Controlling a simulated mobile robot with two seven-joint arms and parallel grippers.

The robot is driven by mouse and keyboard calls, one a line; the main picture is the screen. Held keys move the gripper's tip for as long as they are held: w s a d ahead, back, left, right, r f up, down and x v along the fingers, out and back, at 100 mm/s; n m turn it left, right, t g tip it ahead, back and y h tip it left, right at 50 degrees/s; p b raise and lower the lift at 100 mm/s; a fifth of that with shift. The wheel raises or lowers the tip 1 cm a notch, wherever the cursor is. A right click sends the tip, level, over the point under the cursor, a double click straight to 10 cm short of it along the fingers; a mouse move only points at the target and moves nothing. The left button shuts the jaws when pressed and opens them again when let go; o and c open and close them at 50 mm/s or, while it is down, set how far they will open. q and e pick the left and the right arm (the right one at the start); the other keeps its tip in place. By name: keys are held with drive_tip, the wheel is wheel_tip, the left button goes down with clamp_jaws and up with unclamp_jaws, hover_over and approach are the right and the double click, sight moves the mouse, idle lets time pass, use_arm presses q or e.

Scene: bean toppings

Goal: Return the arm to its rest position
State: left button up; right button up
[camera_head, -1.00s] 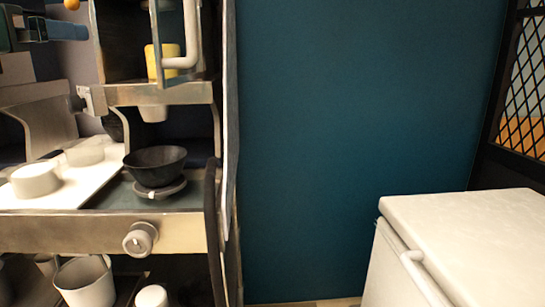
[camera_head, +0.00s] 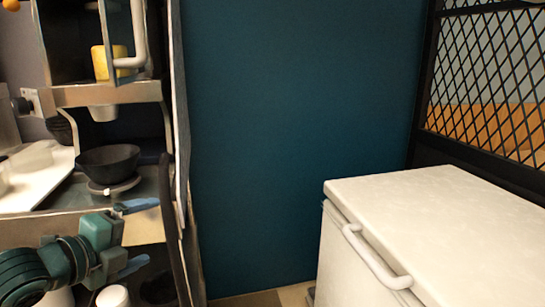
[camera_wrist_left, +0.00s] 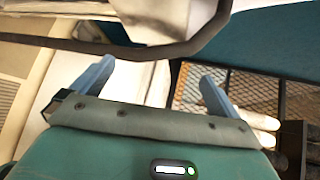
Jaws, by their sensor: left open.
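My left arm comes in at the lower left of the head view. Its teal and grey left gripper (camera_head: 134,236) has two blue fingers pointing right, spread apart with nothing between them. It is in front of the lower part of the shelf unit (camera_head: 60,228), below the black bowl (camera_head: 108,160). In the left wrist view the same gripper (camera_wrist_left: 153,87) shows its two blue fingers wide apart and empty. My right gripper is not in view.
A yellow container (camera_head: 100,62) stands higher up. A white chest (camera_head: 440,215) fills the lower right, before a lattice screen (camera_head: 490,80). The dark blue wall between is clear.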

use_arm(q)
drive_tip(key=s+d+f+n+h, duration=0.1)
drive_tip(key=s+d+f+n, duration=0.35)
drive_tip(key=f, duration=0.35)
drive_tip(key=s+d+f+n, duration=0.3)
drive_tip(key=d+f+n, duration=0.1)
drive_tip(key=f+n, duration=0.25)
drive_tip(key=s+d+f+n+y, duration=0.2)
drive_tip(key=s+d+f+n, duration=0.2)
drive_tip(key=s+f+n, duration=0.65)
drive_tip(key=r+g+p, duration=0.1)
drive_tip(key=r+p, duration=0.2)
drive_tip(key=p, duration=0.4)
drive_tip(key=s+r+g+y+p, duration=0.1)
drive_tip(key=r+g+p, duration=0.1)
drive_tip(key=p, duration=0.5)
drive_tip(key=shift+s+a+r, duration=0.1)
drive_tip(key=shift+s+r, duration=0.1)
drive_tip(key=shift+r, duration=0.2)
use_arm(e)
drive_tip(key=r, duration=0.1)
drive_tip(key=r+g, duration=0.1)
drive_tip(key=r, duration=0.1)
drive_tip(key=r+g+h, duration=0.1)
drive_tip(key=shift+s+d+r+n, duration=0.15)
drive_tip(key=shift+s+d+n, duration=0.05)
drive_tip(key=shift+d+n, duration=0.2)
use_arm(q)
drive_tip(key=shift+f, duration=0.1)
drive_tip(key=shift+c, duration=0.3)
